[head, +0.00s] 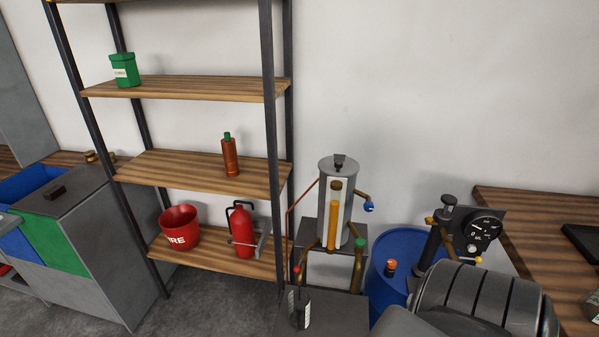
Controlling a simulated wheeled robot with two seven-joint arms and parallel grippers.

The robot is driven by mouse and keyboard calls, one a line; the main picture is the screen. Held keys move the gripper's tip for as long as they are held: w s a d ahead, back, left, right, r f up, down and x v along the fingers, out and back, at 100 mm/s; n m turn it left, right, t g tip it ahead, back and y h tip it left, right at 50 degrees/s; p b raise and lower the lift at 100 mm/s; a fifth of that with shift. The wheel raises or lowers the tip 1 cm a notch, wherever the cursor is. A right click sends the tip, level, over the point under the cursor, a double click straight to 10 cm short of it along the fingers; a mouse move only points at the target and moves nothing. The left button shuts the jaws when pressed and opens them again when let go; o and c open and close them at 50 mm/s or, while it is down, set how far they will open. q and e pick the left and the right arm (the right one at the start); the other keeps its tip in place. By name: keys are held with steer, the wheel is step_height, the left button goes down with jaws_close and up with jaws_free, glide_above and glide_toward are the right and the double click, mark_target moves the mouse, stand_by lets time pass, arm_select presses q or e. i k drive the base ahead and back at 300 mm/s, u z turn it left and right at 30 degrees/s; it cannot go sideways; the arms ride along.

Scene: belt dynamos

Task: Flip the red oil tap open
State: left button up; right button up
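A grey metal oil cylinder (349,213) with an upright orange-filled sight tube (334,218) stands on a dark stand near the middle of the head view. Brass pipes run from it. A small red knob (297,269) shows at its lower left, beside the stand, and looks like the red tap. It is too small to tell its handle position. A blue knob (369,207) sits on the right-hand pipe, and a green knob (361,244) is lower right. Neither of my grippers shows in the head view.
A blue drum (399,246) with an orange-red cap (391,266) stands right of the cylinder. A gauge (480,232) and a large dark ribbed body (485,297) fill the lower right. Shelves with a fire extinguisher (243,229) and red bucket (179,228) stand left.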

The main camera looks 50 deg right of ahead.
mark_target(297, 268)
steer(key=z, duration=2.35)
steer(key=k, duration=1.15)
steer(key=u, duration=1.65)
steer(key=i, duration=0.5)
